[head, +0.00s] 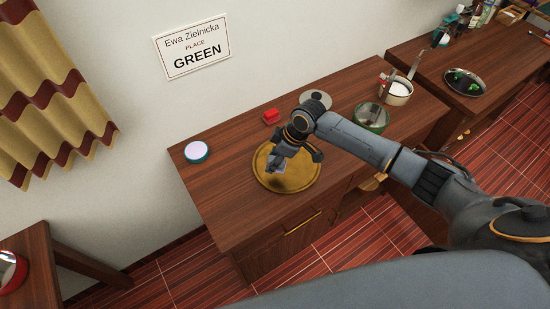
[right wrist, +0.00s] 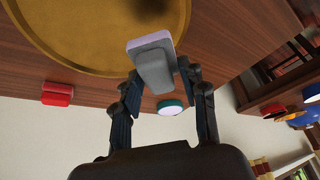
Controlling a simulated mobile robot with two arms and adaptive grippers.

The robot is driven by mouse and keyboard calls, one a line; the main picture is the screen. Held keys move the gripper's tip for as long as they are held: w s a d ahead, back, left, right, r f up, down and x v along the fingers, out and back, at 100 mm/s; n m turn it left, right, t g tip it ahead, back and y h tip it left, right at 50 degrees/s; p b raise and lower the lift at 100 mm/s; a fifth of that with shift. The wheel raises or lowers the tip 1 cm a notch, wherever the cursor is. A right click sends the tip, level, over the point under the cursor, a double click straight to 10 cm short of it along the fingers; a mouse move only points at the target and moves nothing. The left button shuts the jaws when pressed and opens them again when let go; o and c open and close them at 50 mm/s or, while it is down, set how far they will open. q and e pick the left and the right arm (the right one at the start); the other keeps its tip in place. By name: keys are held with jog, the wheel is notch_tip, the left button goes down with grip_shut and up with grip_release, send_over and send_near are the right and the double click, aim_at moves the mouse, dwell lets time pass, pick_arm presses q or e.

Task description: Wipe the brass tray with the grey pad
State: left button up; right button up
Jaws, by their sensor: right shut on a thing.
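The round brass tray (head: 306,183) lies on the brown wooden cabinet top; it also shows at the top of the right wrist view (right wrist: 85,35). My right gripper (head: 277,167) is over the tray, left of its middle in the head view. In the right wrist view its fingers (right wrist: 157,82) are closed on the grey pad (right wrist: 153,66), a block with a grey grip and a pale lavender layer. In the head view the pad is small and partly hidden by the fingers. I cannot tell whether it touches the tray. My left gripper is not in view.
A white-topped teal round thing (head: 196,151) stands left of the tray. A red block (head: 271,116) lies behind it. A green bowl (head: 372,118) and a pot (head: 397,91) stand to the right. The cabinet's left front corner is clear.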

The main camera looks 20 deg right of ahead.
notch_tip(320, 180, up, 2)
jog(key=shift+a+p, duration=0.1)
jog(key=shift+p, duration=0.6)
jog(key=shift+r, duration=0.2)
jog(key=shift+r, duration=0.1)
